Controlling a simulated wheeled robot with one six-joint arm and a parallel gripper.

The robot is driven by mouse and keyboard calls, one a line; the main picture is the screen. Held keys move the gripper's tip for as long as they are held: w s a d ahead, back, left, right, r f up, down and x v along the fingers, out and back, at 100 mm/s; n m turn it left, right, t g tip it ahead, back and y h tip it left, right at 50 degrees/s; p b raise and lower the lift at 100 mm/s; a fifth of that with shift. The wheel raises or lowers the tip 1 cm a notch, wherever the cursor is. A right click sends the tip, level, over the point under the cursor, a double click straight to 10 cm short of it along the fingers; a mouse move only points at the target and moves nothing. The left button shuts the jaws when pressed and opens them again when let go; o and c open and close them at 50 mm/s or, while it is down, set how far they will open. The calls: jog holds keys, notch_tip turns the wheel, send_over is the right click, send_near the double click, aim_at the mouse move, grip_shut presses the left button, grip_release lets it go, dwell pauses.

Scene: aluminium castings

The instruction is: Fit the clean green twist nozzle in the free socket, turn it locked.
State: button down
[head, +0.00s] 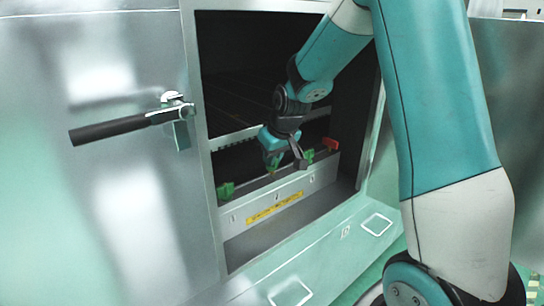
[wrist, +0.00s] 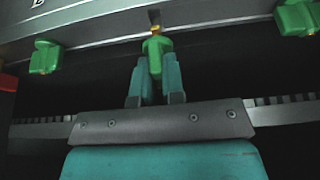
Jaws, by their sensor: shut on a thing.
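My gripper (head: 286,160) reaches into the open cabinet, at the rail along its front. In the wrist view my gripper (wrist: 154,78) is shut on a green twist nozzle (wrist: 156,48). The nozzle has a brass-coloured tip (wrist: 155,28) that points at a dark notch in the rail (wrist: 100,34). I cannot tell whether the tip is inside the socket or just in front of it. Another green nozzle (wrist: 43,57) sits on the rail to the left, and one more (wrist: 297,17) to the right. In the head view, green nozzles show at the left (head: 226,190) and right (head: 310,156) of my gripper.
A red piece (head: 330,143) stands at the right end of the rail, and its edge shows at the left of the wrist view (wrist: 7,84). A yellow label (head: 275,207) is on the front panel. A black-handled lever (head: 125,124) sticks out at the left. The cabinet frame closely surrounds my arm.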

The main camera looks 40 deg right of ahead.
jog(key=shift+f+b, duration=1)
jog(key=shift+f, duration=0.55)
jog(key=c, duration=1.1)
grip_release()
jog(key=shift+r, duration=0.1)
jog(key=v, duration=1.7)
jog(key=shift+r, duration=0.15)
jog(key=shift+a, duration=0.1)
